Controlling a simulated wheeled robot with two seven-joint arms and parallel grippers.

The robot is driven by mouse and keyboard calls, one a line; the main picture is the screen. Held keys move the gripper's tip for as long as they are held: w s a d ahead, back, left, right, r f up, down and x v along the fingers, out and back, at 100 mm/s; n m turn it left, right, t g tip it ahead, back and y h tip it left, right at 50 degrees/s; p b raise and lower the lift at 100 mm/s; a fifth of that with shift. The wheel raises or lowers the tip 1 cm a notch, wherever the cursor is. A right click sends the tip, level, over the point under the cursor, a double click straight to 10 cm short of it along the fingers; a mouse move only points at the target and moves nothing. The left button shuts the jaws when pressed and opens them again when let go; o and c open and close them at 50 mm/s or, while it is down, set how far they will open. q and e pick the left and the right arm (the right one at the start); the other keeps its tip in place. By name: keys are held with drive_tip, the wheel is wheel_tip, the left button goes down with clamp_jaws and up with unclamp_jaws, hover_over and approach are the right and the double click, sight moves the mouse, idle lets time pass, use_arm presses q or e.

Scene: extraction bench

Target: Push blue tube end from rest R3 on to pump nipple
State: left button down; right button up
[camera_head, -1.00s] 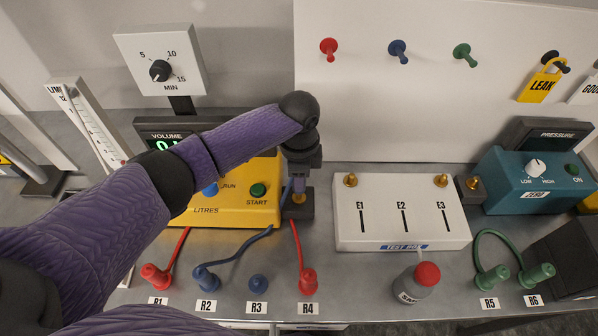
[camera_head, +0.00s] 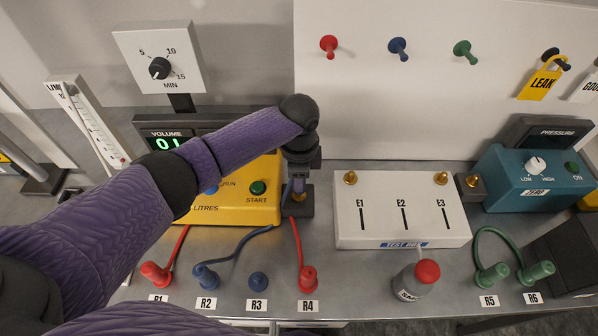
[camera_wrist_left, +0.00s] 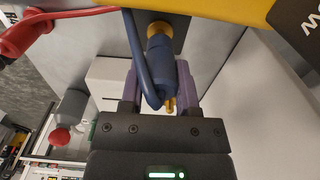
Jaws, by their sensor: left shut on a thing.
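My left gripper (camera_head: 297,187) points down at the brass pump nipple (camera_head: 298,197) beside the yellow pump (camera_head: 240,207). In the left wrist view its two purple fingers (camera_wrist_left: 159,92) are shut on the blue tube end (camera_wrist_left: 161,62). The tube end is in line with the brass nipple (camera_wrist_left: 158,30) and its end meets it; how far it is pushed on I cannot tell. The blue tube (camera_wrist_left: 138,55) bends back beside it. Rest R3 (camera_head: 258,281) is a bare blue peg. The tube's other blue end (camera_head: 205,277) stands at R2. My right gripper is not in view.
Red tube ends stand at R1 (camera_head: 155,274) and R4 (camera_head: 308,279), with their tubes running close to the pump. The white test box (camera_head: 400,220) is just right of the gripper. A red-capped bottle (camera_head: 414,284) stands in front of it.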

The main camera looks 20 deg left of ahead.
use_arm(q)
drive_tip(key=shift+f+b, duration=0.5)
drive_tip(key=shift+f, duration=0.5)
drive_tip(key=shift+c, duration=1.3)
unclamp_jaws()
wheel_tip(320, 180, up, 10)
drive_tip(key=shift+r+p, duration=0.1)
drive_tip(key=shift+p, duration=1.15)
